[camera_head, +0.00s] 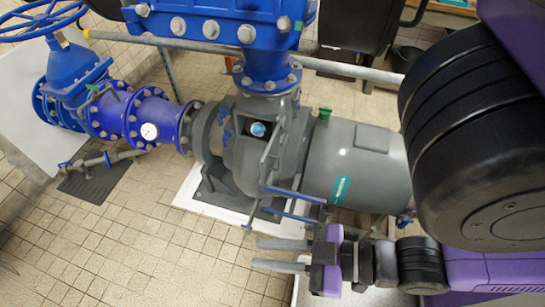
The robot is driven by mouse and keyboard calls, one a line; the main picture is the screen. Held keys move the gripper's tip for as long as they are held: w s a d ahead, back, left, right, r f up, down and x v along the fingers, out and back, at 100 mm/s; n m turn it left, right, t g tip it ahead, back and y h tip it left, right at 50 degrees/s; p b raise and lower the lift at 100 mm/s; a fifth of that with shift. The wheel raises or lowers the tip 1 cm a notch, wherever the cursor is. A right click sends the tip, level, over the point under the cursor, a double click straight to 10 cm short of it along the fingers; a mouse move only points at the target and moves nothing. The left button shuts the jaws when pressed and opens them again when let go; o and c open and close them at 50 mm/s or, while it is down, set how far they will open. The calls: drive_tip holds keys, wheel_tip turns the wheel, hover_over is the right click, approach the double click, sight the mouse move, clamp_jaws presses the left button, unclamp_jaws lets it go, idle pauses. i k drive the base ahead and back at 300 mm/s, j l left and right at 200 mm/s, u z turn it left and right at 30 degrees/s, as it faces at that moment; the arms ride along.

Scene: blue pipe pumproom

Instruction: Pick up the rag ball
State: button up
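A small round blue-and-white thing (258,129), which looks like the rag ball, rests in an opening of the grey pump housing (240,165) near the middle of the view. It is small, so its details are hard to make out. My gripper (257,253) is below the pump in the picture, pointing left. Its two grey fingers are apart with nothing visible between them. It is well apart from the ball.
A grey motor (358,165) adjoins the pump on the right. Blue pipework (115,112) with a handwheel (40,18) runs on the left. Thin blue bars (290,213) stick out near my gripper. Tiled floor (120,250) is clear at the lower left.

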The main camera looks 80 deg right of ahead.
sight(258, 128)
drive_tip(key=z, duration=0.4)
drive_tip(key=i+j+z, duration=0.3)
drive_tip(key=z, duration=0.2)
drive_tip(key=i+j+z, duration=0.2)
drive_tip(key=j+z, duration=0.25)
drive_tip(key=i+j, duration=0.15)
drive_tip(key=j, duration=0.15)
drive_tip(key=i+j+z, duration=0.1)
drive_tip(key=j, duration=0.2)
drive_tip(key=i+j, duration=0.15)
drive_tip(key=j, duration=0.15)
drive_tip(key=i+j+z, duration=0.1)
drive_tip(key=j, duration=0.2)
